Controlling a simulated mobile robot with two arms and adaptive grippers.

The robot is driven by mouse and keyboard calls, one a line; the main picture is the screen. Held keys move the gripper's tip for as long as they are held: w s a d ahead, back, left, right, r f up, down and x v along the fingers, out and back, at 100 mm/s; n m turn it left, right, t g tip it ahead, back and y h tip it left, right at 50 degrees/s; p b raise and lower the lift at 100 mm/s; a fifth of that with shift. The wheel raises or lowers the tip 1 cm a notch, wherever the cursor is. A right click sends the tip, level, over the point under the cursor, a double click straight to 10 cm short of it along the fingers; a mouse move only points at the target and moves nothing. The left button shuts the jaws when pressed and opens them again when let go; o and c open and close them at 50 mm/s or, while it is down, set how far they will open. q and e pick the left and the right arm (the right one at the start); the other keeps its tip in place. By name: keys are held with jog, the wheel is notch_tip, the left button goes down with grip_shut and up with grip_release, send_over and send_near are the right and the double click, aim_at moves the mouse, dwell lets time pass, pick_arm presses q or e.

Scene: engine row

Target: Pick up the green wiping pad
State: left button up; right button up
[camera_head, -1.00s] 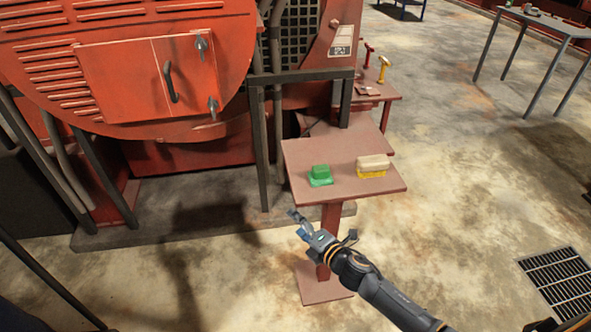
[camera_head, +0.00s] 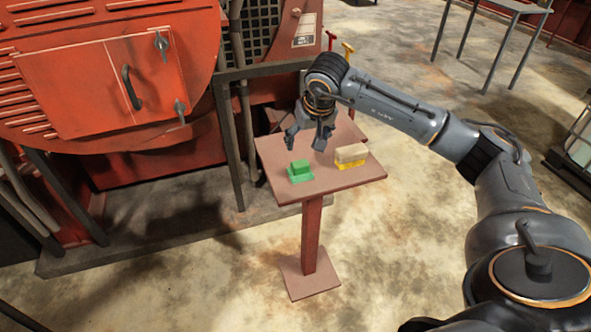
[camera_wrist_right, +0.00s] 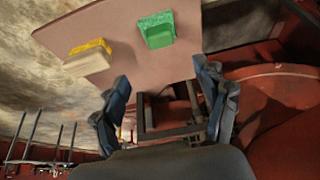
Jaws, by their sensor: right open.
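The green wiping pad (camera_head: 300,172) lies on the left part of a small reddish pedestal table (camera_head: 330,186). It also shows in the right wrist view (camera_wrist_right: 158,30), beyond the fingers, near the top middle. My right gripper (camera_head: 305,142) is over the back of the table, behind and above the pad, with its fingers pointing down. In the right wrist view its two fingers (camera_wrist_right: 165,92) are spread with nothing between them, apart from the pad. My left gripper is not in view.
A cream block brush with yellow bristles (camera_head: 351,157) stands on the table to the right of the pad. The red machine (camera_head: 110,80) with a dark frame (camera_head: 222,125) rises at the left and back. Open floor (camera_head: 400,240) lies in front.

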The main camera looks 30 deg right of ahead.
aim_at(300, 163)
jog(key=x, duration=0.7)
jog(key=shift+w+f+p, duration=0.1)
jog(key=shift+f+p, duration=0.25)
jog(key=shift+f, duration=0.05)
jog(key=p+x, duration=0.1)
jog(key=x, duration=0.3)
jog(key=shift+a+f, duration=0.1)
jog(key=shift+f, duration=0.1)
jog(key=shift+w+f, duration=0.15)
jog(key=shift+f, duration=0.3)
jog(key=c, duration=1.2)
jog(key=shift+c, duration=0.2)
jog(key=shift+r, duration=0.1)
